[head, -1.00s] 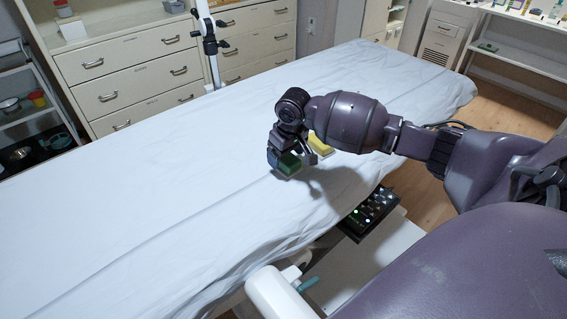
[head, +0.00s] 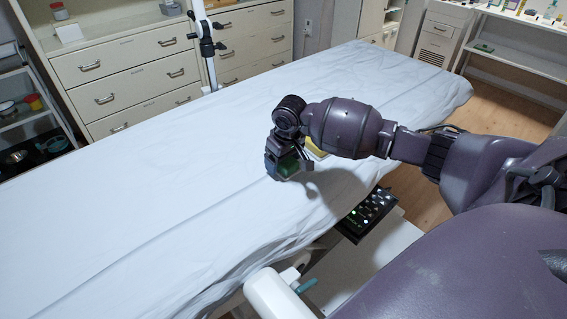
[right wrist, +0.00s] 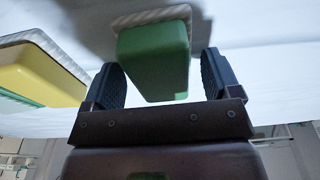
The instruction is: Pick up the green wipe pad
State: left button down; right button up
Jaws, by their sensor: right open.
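The green wipe pad (head: 288,167) lies on the white sheet of the couch, near its front edge. It also shows in the right wrist view (right wrist: 153,62) as a green block with a pale backing. My right gripper (head: 281,174) is at the pad from above. In the right wrist view my right gripper (right wrist: 160,82) is open, with one dark finger on each side of the pad and a visible gap to it. My left gripper is not in view.
A yellow pad (head: 316,149) lies close beside the green one, partly behind my arm; it also shows in the right wrist view (right wrist: 40,70). The sheeted couch (head: 130,215) is otherwise clear. A black control panel (head: 368,214) sits below its front edge. Drawers (head: 125,70) stand behind.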

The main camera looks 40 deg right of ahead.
jog(key=shift+f, duration=0.1)
dwell(0.3)
jog(key=shift+c, duration=0.3)
jog(key=c, duration=0.7)
jog(key=shift+r, duration=0.25)
notch_tip(320, 180, up, 6)
jog(key=shift+r+p, duration=0.2)
jog(key=shift+p, duration=0.45)
jog(key=shift+r+p, duration=1.4)
jog(key=shift+r, duration=5.4)
